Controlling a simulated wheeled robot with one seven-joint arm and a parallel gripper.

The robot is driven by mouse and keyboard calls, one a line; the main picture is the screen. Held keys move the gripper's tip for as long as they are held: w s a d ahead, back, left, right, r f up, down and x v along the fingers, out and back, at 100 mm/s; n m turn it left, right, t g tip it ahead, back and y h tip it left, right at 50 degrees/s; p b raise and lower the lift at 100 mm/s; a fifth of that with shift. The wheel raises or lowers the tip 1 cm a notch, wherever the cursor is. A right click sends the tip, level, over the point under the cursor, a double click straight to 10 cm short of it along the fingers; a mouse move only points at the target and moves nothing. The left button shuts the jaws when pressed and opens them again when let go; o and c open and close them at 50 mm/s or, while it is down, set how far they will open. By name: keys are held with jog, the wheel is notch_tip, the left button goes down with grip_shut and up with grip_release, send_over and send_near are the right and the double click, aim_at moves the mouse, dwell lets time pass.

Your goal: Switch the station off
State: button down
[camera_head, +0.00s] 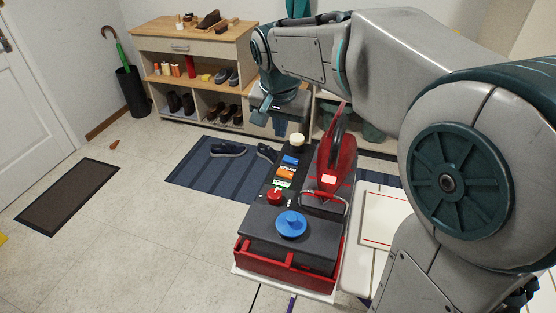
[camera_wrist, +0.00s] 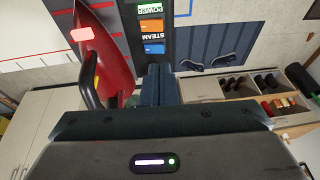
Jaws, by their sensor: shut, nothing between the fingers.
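The station (camera_head: 262,215) is a black and red ironing unit on a white board. A red iron (camera_head: 338,165) rests on its right side. Its panel carries blue, orange STEAM and green labels; the green one reads POWER in the wrist view (camera_wrist: 150,9). A red knob (camera_head: 275,196) sits by the green label, a large blue cap (camera_head: 291,224) nearer me, and a cream knob (camera_head: 297,140) at the far end. My gripper (camera_head: 280,127) is shut and empty, above and behind the far end. In the wrist view its fingers (camera_wrist: 159,85) hide that end; the red knob is out of view.
The iron's dark handle (camera_wrist: 88,85) stands close beside my fingers in the wrist view. A wooden shoe shelf (camera_head: 190,50) is behind. Shoes (camera_head: 229,149) lie on a blue striped mat (camera_head: 195,175). The floor left of the station is open.

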aim_at(280, 169)
jog(key=x, duration=0.9)
jog(key=a+p+x, duration=0.1)
jog(key=x, duration=0.3)
jog(key=shift+s+f, duration=0.3)
jog(key=shift+f, duration=0.25)
jog(key=shift+d+f, duration=0.1)
jog(key=shift+d, duration=0.05)
